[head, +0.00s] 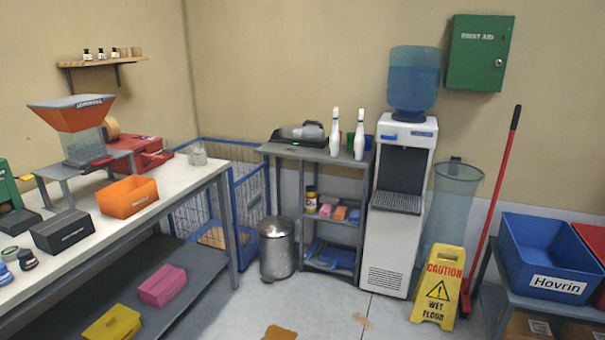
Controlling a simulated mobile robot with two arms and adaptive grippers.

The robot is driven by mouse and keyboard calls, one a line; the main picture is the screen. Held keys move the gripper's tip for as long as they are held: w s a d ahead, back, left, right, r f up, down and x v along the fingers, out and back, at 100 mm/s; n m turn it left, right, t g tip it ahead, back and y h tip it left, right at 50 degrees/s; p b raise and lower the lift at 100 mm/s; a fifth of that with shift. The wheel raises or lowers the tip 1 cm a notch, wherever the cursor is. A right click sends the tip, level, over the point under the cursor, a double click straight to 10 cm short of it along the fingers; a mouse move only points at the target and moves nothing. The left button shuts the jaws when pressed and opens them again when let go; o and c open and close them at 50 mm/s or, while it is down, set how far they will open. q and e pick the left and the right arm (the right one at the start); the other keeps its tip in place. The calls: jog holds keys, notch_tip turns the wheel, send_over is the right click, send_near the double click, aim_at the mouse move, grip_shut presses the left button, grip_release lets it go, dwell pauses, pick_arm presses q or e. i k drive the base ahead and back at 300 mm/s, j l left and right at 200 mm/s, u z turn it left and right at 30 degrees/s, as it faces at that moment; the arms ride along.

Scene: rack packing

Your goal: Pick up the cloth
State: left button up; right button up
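No thing in the head view is plainly a cloth. Small pink (324,213) and orange (341,213) items lie on the middle shelf of the grey rack (314,154); they may be folded cloths or sponges, too small to tell. A blue flat item (334,258) lies on the rack's lower shelf. A flat orange-brown patch (281,332) is on the floor at the bottom edge, partly cut off; I cannot tell if it is cloth or a stain. Neither of my grippers is in view.
A metal bin (277,249) stands left of the rack and a water dispenser (397,240) right of it. A yellow wet-floor sign (438,287) and a red broom (492,215) stand farther right. A workbench (190,183) fills the left. The central floor is mostly clear.

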aim_at(354, 218)
jog(key=i, duration=1.1)
jog(key=i+j, duration=0.1)
jog(key=i, duration=0.95)
